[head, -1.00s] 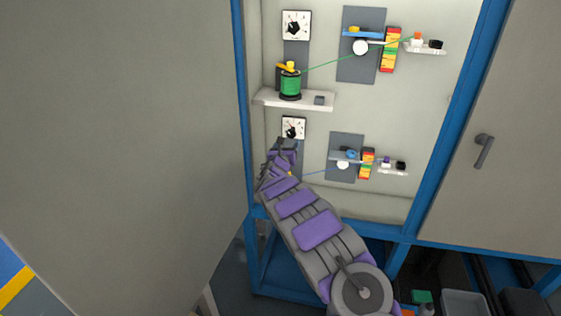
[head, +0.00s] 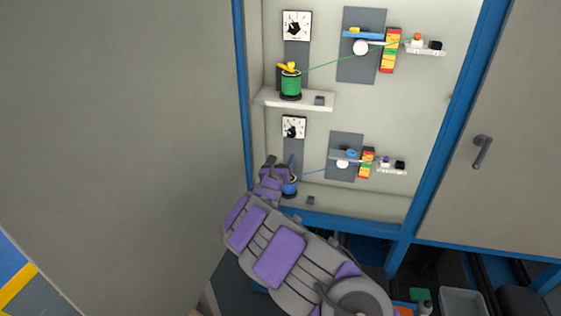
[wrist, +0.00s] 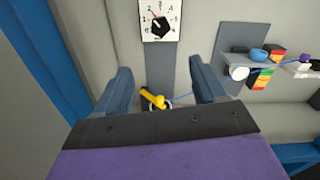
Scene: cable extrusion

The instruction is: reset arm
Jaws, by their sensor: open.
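My arm reaches up from the lower right in the head view. My gripper (head: 276,170) is at the lower left of the open cabinet, in front of the blue spool (head: 290,186). In the wrist view my gripper (wrist: 160,80) has its two fingers wide apart with nothing held. A yellow handle (wrist: 152,98) shows between the fingers, beyond them, below a dial (wrist: 160,20). A blue cable (head: 318,171) runs right from the blue spool to the lower pulley (head: 343,164). Part of the spool is hidden behind my gripper.
Above, a green spool (head: 290,83) sits on a white shelf (head: 305,100), its green cable running right. A grey panel (head: 130,150) stands close on the left. The cabinet's blue frame (head: 244,110) borders the opening. A closed door with a handle (head: 482,152) is right.

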